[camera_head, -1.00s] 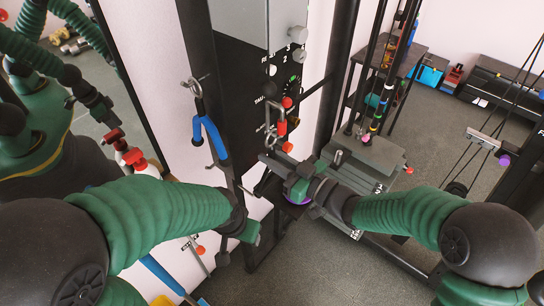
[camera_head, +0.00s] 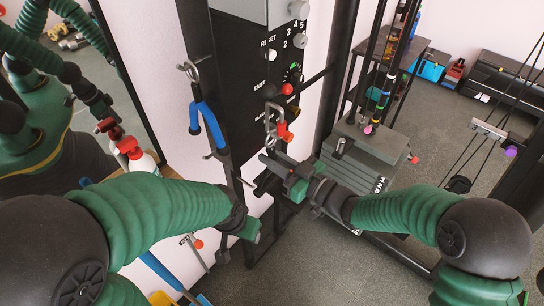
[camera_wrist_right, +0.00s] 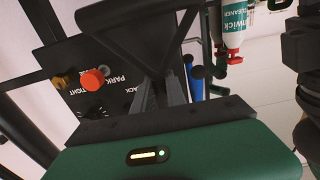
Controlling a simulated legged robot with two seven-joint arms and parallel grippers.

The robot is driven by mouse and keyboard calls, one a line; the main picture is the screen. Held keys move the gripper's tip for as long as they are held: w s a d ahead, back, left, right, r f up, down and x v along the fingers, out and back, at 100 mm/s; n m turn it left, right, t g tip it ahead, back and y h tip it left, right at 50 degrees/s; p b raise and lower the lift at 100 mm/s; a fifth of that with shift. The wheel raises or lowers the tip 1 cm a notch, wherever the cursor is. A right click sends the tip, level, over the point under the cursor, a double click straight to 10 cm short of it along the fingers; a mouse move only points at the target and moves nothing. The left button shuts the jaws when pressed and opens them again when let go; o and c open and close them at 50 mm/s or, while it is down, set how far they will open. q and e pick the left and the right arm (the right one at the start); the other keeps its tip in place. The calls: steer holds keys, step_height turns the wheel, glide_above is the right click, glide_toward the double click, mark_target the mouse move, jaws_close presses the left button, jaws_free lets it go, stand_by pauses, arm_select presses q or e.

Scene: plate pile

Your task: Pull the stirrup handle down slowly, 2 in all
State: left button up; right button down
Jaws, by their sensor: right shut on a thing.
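The black stirrup handle (camera_wrist_right: 140,25) shows large at the top of the right wrist view, with its frame narrowing between the fingers. My right gripper (camera_wrist_right: 170,90) is shut on it. In the head view my right gripper (camera_head: 282,172) is beside the control panel, below a metal clip (camera_head: 274,122) with red parts; the grip itself is partly hidden. My left gripper (camera_head: 247,226) is left of it and lower, apart from the handle. Its fingertips are not clear enough to tell open from shut. The weight stack (camera_head: 365,148) stands behind my right gripper.
A black control panel (camera_head: 255,70) with dials is on the upright. A blue V-shaped handle (camera_head: 208,124) hangs from a hook at left. A shelf rack (camera_head: 420,55) and black case (camera_head: 500,80) stand at the back. Grey floor at right is partly clear.

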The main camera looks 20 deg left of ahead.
mark_target(272, 145)
steer(key=shift+f, duration=0.2)
steer(key=shift+f+b, duration=0.45)
steer(key=shift+f, duration=0.05)
steer(key=shift+r+p, duration=1)
steer(key=shift+r, duration=0.3)
steer(key=shift+r+p, duration=0.9)
steer(key=shift+r, duration=0.25)
steer(key=shift+r+p, duration=0.95)
steer(key=shift+r, duration=0.3)
